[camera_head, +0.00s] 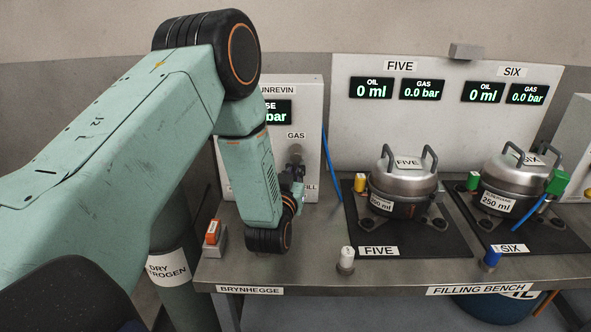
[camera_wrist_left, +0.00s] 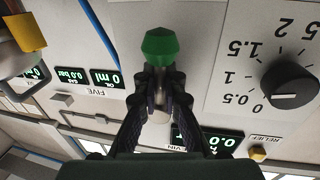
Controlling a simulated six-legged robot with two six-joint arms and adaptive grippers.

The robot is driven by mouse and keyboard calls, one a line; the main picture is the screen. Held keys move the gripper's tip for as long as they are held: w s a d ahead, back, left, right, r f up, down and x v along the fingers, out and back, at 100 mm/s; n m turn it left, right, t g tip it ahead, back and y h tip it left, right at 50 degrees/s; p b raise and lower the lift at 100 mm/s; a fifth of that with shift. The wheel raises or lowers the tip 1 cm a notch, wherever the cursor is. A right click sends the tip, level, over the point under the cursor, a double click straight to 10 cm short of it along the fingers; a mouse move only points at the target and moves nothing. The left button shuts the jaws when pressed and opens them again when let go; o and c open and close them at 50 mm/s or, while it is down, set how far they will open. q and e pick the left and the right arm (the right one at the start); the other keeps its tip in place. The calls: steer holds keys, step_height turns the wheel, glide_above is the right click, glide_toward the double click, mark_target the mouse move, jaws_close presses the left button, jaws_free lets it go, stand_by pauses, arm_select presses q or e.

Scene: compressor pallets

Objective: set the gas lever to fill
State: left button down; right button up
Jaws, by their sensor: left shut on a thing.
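The gas lever (camera_wrist_left: 160,47) has a green tip and a metal stem in the left wrist view. My left gripper (camera_wrist_left: 158,85) is shut on it, with one dark finger on each side of the stem below the tip. In the head view my left gripper (camera_head: 292,178) is at the front of the white control panel (camera_head: 310,107), under the GAS label. My arm covers much of that panel, and only the end of the FILL label shows. I cannot tell which way the lever points. My right gripper is not in view.
A black dial (camera_wrist_left: 290,84) with a number scale is beside the lever. Compressor five (camera_head: 404,185) and compressor six (camera_head: 510,182) stand on dark mats to the right. An orange-topped block (camera_head: 213,232) sits at the bench's left end. A blue hose (camera_head: 331,165) runs right of the panel.

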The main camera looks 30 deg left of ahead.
arm_select(q)
steer(key=shift+d, duration=0.1)
stand_by(0.7)
steer(key=shift+w+d+f+n+b, duration=0.1)
steer(key=shift+d+f+n+b, duration=0.1)
steer(key=shift+n+b, duration=0.7)
steer(key=shift+w+d+r+n+t+y+b, duration=0.1)
steer(key=shift+d+n+t+y+b, duration=0.05)
steer(key=shift+n+b, duration=0.4)
steer(key=shift+w+d+r+n+t+y+b, duration=0.15)
steer(key=shift+n+b, duration=0.2)
steer(key=shift+n, duration=0.3)
steer(key=shift+w+d+r+n+y+b, duration=0.1)
steer(key=shift+d+n+y+b, duration=0.15)
steer(key=shift+n+b, duration=0.65)
steer(key=shift+w+d+r+n+y+b, duration=0.15)
steer(key=shift+n+b, duration=0.3)
steer(key=shift+n, duration=0.75)
steer(key=shift+s, duration=0.1)
